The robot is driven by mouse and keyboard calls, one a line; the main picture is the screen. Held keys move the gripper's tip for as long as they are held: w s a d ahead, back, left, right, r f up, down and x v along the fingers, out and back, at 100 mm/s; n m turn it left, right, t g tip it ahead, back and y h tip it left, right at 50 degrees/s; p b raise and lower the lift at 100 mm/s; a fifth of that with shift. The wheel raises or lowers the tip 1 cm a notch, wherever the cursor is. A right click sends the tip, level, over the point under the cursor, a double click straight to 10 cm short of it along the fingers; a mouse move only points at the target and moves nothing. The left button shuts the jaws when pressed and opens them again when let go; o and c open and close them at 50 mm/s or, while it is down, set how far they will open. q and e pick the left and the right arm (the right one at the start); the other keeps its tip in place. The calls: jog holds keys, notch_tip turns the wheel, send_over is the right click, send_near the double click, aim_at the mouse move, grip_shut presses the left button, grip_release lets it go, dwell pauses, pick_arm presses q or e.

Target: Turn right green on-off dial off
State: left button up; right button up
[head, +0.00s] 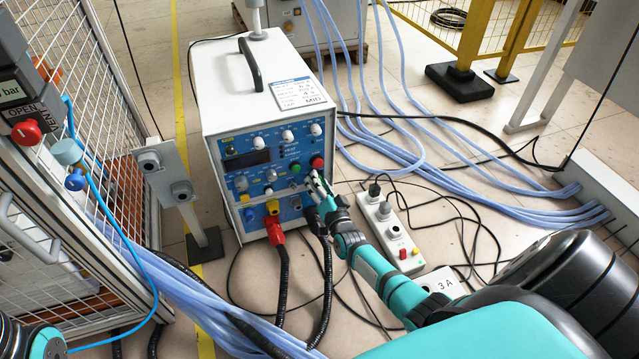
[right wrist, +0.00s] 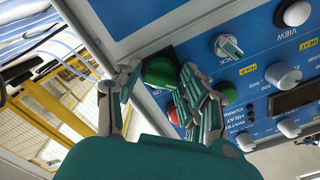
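The heater (head: 240,90) is a white box with a blue front panel full of knobs. My right gripper (head: 318,186) is at the right edge of this panel. In the right wrist view, my right gripper (right wrist: 158,76) is open, with one finger on each side of a green dial (right wrist: 157,71). I cannot tell whether the fingers touch it. The right finger hides part of the panel. Another green part (right wrist: 226,92) shows behind that finger. A red button (right wrist: 173,114) is near the dial, and it also shows in the head view (head: 317,163). My left gripper is not in view.
A red plug (head: 274,233) with black cables hangs at the panel's lower front. A power strip (head: 391,228) lies right of the heater. A mesh cage (head: 80,130) stands left.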

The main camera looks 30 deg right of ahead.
jog(key=v, duration=1.2)
jog(key=shift+a+r, duration=0.1)
jog(key=shift+r, duration=0.05)
